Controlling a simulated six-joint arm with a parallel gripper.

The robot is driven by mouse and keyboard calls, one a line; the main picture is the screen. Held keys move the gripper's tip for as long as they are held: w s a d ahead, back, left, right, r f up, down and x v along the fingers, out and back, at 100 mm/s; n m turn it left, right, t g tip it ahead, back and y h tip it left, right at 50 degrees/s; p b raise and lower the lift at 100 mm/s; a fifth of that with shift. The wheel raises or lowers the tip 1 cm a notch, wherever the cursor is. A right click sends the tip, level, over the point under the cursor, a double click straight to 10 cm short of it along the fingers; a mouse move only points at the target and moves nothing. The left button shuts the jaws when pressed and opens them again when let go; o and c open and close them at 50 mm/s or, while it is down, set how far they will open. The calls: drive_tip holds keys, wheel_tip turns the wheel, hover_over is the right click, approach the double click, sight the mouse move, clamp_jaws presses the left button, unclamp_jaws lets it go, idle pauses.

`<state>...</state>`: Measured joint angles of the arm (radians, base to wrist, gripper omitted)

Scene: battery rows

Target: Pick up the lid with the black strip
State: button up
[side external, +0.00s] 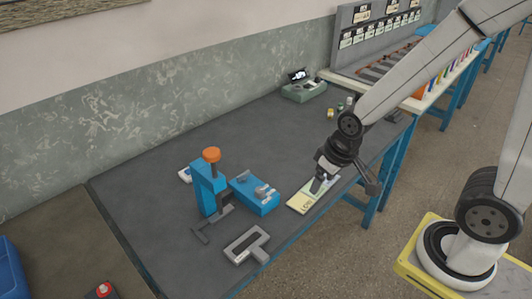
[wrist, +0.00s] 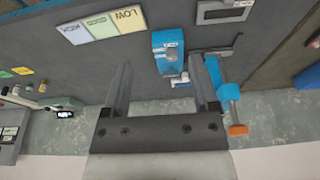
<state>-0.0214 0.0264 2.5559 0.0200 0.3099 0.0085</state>
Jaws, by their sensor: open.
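My gripper (side external: 320,182) is open above the pale label card (side external: 312,196) near the table's front edge. In the wrist view my gripper (wrist: 161,64) shows two spread fingers with nothing held between them. No lid with a black strip can be made out for certain in either view. A blue box (side external: 255,196) with small grey parts on top stands left of my gripper; it also shows in the wrist view (wrist: 167,42), between and beyond the fingers.
A blue press (side external: 206,190) with an orange knob stands beside the blue box. A grey frame with a handle (side external: 240,254) lies nearer the front edge. A green-grey device (side external: 303,91) and small cylinders (side external: 340,106) stand at the back.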

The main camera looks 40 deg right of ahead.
drive_tip(key=w+a+f+m+t, duration=0.1)
drive_tip(key=w+a+f+t, duration=0.25)
drive_tip(key=a+f, duration=0.6)
drive_tip(key=n+t, duration=0.1)
drive_tip(key=t, duration=0.6)
approach(264, 256)
drive_tip(key=shift+x, duration=1.1)
drive_tip(key=shift+w+f, duration=0.1)
drive_tip(key=shift+f, duration=0.1)
drive_tip(key=shift+x, duration=1.15)
drive_tip(key=shift+a, duration=0.1)
drive_tip(key=shift+x, duration=2.6)
drive_tip(key=shift+r, duration=0.15)
